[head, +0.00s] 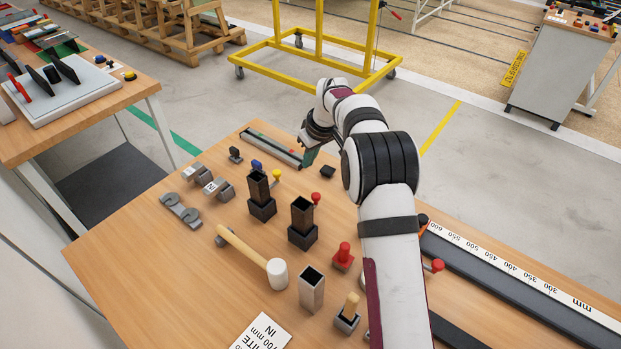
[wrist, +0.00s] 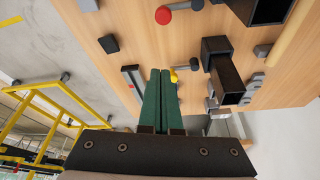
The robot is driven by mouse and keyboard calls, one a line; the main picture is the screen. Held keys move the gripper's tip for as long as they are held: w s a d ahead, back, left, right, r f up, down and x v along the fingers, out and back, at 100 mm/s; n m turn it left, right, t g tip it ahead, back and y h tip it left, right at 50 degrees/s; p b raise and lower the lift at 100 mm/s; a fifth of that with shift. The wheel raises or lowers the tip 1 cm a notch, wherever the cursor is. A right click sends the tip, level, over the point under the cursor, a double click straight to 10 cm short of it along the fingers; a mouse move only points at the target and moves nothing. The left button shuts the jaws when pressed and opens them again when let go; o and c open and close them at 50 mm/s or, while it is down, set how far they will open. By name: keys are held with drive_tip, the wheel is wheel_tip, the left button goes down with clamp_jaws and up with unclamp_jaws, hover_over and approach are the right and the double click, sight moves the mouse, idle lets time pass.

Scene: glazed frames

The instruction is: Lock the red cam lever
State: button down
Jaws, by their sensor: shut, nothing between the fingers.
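Several red-knobbed parts show, and I cannot tell for sure which is the red cam lever. One red knob (head: 316,198) stands beside a black square post; a red knob on a short dark arm (wrist: 164,15) shows at the top of the wrist view. Another red-topped part (head: 343,252) stands nearer the front, and a red knob (head: 437,265) is by the ruler. My gripper (head: 308,158) is at the far side of the table, near the grey rail, apart from these knobs. Its green fingers (wrist: 160,73) are together and empty.
Two black square posts (head: 261,190) stand mid-table, with a yellow knob (head: 276,175) and a blue knob (head: 257,165) near them. A mallet (head: 245,252) lies in front. A grey rail (head: 270,145) and small black block (head: 328,172) are near my gripper. The left front is clear.

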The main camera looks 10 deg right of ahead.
drive_tip(key=x, duration=0.8)
drive_tip(key=shift+w+a+f, duration=0.1)
drive_tip(key=shift+f, duration=0.25)
drive_tip(key=shift+s+d+f, duration=0.2)
drive_tip(key=shift+s+d, duration=0.15)
drive_tip(key=shift+s, duration=0.2)
drive_tip(key=shift+s+d+f, duration=0.15)
drive_tip(key=shift+s+d, duration=0.2)
drive_tip(key=shift+s, duration=0.25)
drive_tip(key=shift+s+d, duration=0.25)
drive_tip(key=shift+s, duration=0.2)
